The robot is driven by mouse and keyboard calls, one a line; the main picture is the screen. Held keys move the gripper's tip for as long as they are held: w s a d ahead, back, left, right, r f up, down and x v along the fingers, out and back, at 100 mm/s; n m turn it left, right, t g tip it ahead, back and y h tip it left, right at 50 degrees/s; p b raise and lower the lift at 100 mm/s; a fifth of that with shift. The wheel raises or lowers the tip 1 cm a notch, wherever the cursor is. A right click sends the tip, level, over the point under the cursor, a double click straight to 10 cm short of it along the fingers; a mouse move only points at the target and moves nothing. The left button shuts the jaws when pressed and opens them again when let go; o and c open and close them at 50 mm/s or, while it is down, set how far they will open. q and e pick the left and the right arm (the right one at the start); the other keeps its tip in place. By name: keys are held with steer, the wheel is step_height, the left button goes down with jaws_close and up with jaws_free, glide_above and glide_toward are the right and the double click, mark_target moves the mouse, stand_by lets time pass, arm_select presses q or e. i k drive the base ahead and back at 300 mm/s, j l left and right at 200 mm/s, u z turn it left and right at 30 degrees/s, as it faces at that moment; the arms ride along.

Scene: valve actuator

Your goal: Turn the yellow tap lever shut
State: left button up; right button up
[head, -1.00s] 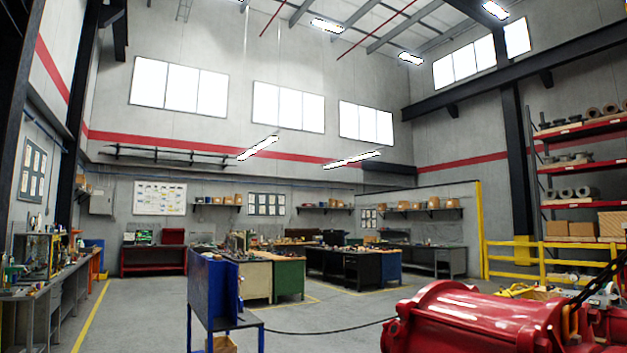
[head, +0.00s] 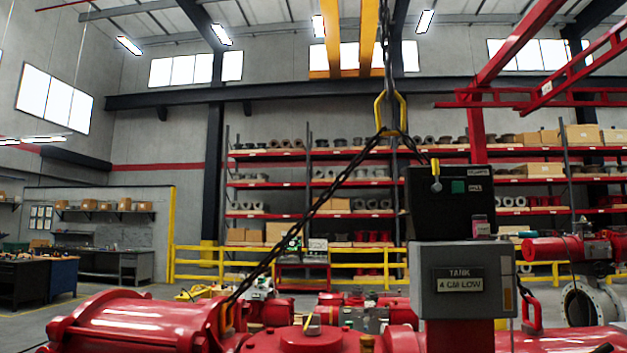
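A large red valve actuator (head: 135,325) lies across the bottom of the head view. A small thin yellow piece (head: 308,322) stands tilted on its red top; I cannot tell if it is the tap lever. Another small yellow handle-like piece (head: 436,182) hangs at the upper front of a black box (head: 450,215). It is too small to tell whether either is a tap lever or how it is set. Neither of my grippers is in view.
A grey box (head: 462,302) labelled "TANK 4 CM LOW" stands below the black box. A dark chain (head: 305,220) slants from a yellow hoist ring (head: 390,112) to the actuator. A yellow railing (head: 205,262) and red shelves (head: 350,155) stand behind.

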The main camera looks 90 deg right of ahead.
mark_target(436, 187)
steer(key=z, duration=3.45)
steer(key=i+l, duration=0.1)
steer(key=l, duration=0.15)
steer(key=i+l+u, duration=0.1)
steer(key=l, duration=0.1)
